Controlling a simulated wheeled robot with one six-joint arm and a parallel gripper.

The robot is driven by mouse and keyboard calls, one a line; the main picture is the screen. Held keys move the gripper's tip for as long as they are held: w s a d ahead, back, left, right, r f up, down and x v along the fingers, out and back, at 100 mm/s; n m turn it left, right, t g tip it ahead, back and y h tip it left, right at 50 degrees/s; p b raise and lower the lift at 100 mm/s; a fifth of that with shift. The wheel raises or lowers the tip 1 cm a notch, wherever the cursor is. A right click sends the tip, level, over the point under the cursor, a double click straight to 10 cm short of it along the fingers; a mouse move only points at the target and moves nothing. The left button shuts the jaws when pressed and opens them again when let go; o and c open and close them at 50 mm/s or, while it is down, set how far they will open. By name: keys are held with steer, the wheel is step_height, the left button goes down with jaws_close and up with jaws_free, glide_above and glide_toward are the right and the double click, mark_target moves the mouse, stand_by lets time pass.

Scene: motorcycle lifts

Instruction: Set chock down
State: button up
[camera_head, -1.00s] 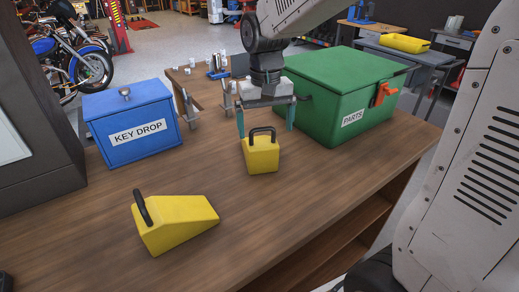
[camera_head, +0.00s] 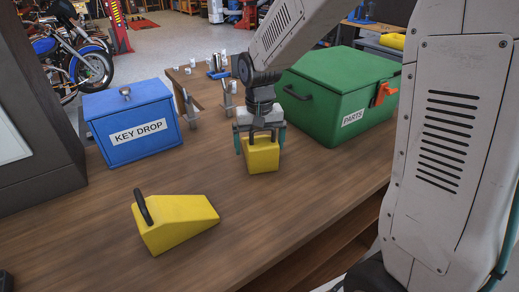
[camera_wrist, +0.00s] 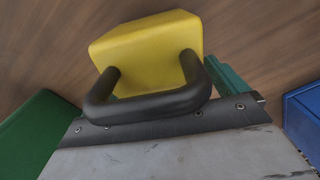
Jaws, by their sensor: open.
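A yellow chock (camera_head: 262,158) with a black handle stands upright on the wooden table, between the blue and green boxes. My gripper (camera_head: 260,146) is above it with its teal fingers spread, one at either side of the chock's top. In the wrist view the chock (camera_wrist: 150,52) and its handle (camera_wrist: 150,103) lie just ahead of the gripper's palm, and one teal finger shows at the handle's right. Whether the fingers touch the chock cannot be told. A second, wedge-shaped yellow chock (camera_head: 178,224) with a black handle lies at the table's front left.
A blue key drop box (camera_head: 135,128) stands at the left and a green parts box (camera_head: 335,105) at the right, close to my gripper. Small metal stands (camera_head: 190,110) are behind. The wooden table (camera_head: 255,225) is bare between and before the chocks.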

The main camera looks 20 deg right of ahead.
steer(key=shift+c, duration=0.4)
steer(key=c, duration=1.5)
steer(key=shift+r, duration=0.1)
steer(key=shift+r, duration=0.1)
steer(key=shift+r, duration=0.7)
step_height(320, 180, up, 2)
steer(key=shift+r, duration=0.1)
steer(key=s+a+r, duration=0.1)
steer(key=s, duration=1.5)
steer(key=shift+a, duration=0.4)
